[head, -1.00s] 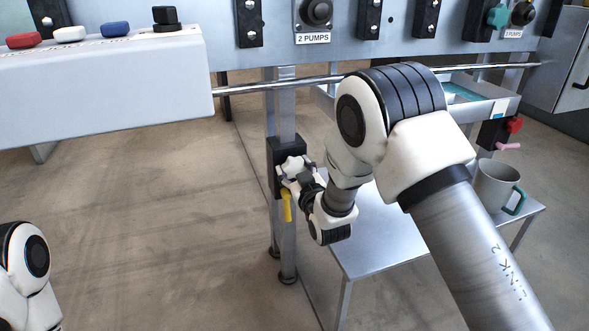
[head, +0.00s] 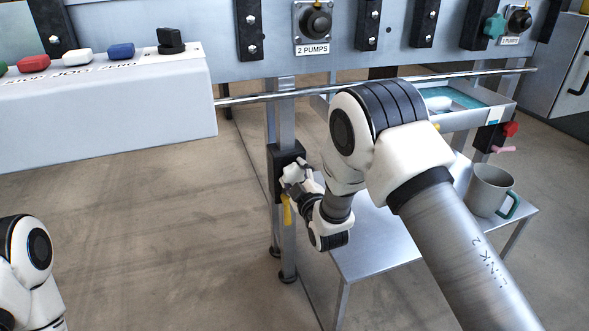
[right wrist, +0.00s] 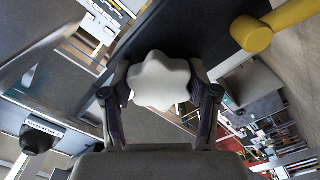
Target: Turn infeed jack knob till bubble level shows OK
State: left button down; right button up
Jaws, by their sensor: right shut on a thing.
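The white lobed jack knob (head: 293,171) is on a black block (head: 285,156) on the machine's metal leg. My right gripper (head: 298,180) is at the knob, and its fingers are shut on it. In the right wrist view the knob (right wrist: 160,80) sits between the two fingers of the right gripper (right wrist: 160,92). A yellow handle (head: 286,212) hangs just below the knob, and its round end (right wrist: 252,35) shows in the wrist view. I cannot make out a bubble level. Of my left arm only a part shows at the lower left; its gripper is out of view.
A low metal table (head: 385,240) stands right of the leg, with a grey mug (head: 488,190) on it. A rail (head: 380,85) runs along the machine above. A control box (head: 110,105) with coloured buttons is at upper left. The floor at left is clear.

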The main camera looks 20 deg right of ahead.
jog(key=n+p, duration=0.2)
jog(key=n, duration=0.1)
jog(key=shift+r+n, duration=0.15)
jog(key=shift+n, duration=0.25)
jog(key=n+p, duration=0.1)
jog(key=n, duration=0.2)
jog(key=shift+n, duration=0.3)
jog(key=n+p, duration=0.2)
jog(key=n, duration=0.3)
jog(key=shift+n, duration=0.4)
jog(key=o, duration=1.2)
jog(key=shift+c, duration=0.2)
jog(key=s, duration=1.2)
jog(key=shift+d, duration=0.2)
